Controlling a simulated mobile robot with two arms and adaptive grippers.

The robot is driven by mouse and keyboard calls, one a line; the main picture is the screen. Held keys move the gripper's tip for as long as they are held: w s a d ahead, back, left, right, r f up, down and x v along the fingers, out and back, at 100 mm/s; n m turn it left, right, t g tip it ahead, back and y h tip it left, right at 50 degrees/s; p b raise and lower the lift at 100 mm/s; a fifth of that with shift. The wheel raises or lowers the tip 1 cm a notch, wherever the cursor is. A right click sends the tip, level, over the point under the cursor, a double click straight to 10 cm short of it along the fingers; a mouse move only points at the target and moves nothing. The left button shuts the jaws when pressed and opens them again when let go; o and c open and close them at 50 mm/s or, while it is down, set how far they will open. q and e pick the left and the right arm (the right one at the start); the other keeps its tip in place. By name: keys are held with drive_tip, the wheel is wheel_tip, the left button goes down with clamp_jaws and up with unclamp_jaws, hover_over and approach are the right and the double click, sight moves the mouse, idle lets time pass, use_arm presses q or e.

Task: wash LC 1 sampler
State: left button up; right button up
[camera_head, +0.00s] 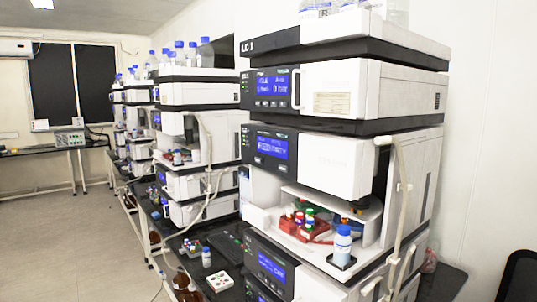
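The LC 1 stack (345,88) stands close on the right, with its "LC 1" label at the top left corner. It is a column of white and black modules with lit blue displays (272,147). Below the second display is an open bay with a white shelf (312,248). A red rack (302,227) with several coloured-cap vials sits in the bay. A blue-capped bottle (342,246) stands upright at the shelf's front right. Which module is the sampler is not readable from its labels. Neither of my grippers is in view.
Other column stacks (198,97) stand behind on the left along a dark bench (215,268). A white tray with coloured dots (220,281) and a small bottle (206,257) are on it. A pale tube (403,180) hangs down LC 1's right side. The floor (75,245) at left is clear.

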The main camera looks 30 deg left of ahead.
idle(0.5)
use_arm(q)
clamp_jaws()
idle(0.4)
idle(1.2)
